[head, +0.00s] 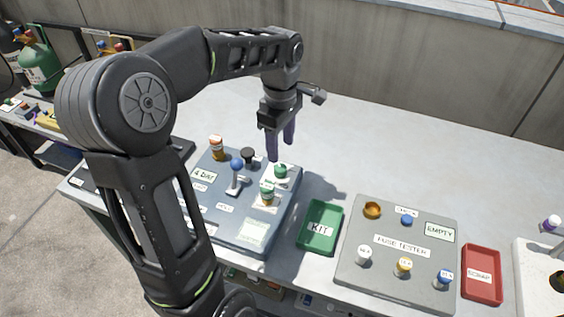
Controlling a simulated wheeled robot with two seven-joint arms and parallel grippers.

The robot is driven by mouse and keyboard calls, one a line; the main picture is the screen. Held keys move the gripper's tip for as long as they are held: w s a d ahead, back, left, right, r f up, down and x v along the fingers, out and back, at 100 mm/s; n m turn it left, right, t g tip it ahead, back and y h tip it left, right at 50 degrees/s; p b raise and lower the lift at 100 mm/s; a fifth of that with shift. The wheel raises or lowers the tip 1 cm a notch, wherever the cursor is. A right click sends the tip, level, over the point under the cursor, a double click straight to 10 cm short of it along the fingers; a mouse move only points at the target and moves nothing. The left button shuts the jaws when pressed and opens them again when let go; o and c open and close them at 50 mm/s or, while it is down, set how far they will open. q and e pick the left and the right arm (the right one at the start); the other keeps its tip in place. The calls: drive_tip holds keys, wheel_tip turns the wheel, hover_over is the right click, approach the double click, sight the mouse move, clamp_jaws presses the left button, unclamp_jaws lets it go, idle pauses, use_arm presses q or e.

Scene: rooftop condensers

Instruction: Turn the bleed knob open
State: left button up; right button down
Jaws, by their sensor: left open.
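The blue-grey panel (225,232) on the table carries several controls and small labels. A green knob (281,171) sits on a white plate at its right. A black knob (248,155) is at its back edge, and a blue ball-topped lever (236,164) stands in the middle. I cannot read which label marks the bleed knob. My left gripper (280,149) points down, open and empty, with its fingers just above and behind the green knob; they look apart from it. My right gripper is not in view.
An orange-capped vial (217,146) and a green-banded one (267,193) stand on the panel. A green KIT tray (320,243), a grey fuse tester (388,275) and a red SCRAP tray (482,260) lie to the right. The table behind is clear up to the wall.

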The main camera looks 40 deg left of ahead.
sight(281, 168)
use_arm(q)
drive_tip(key=shift+f, duration=0.15)
wheel_tip(281, 168, down, 8)
drive_tip(key=shift+r+p, duration=0.2)
drive_tip(key=shift+p, duration=0.25)
clamp_jaws()
idle(0.4)
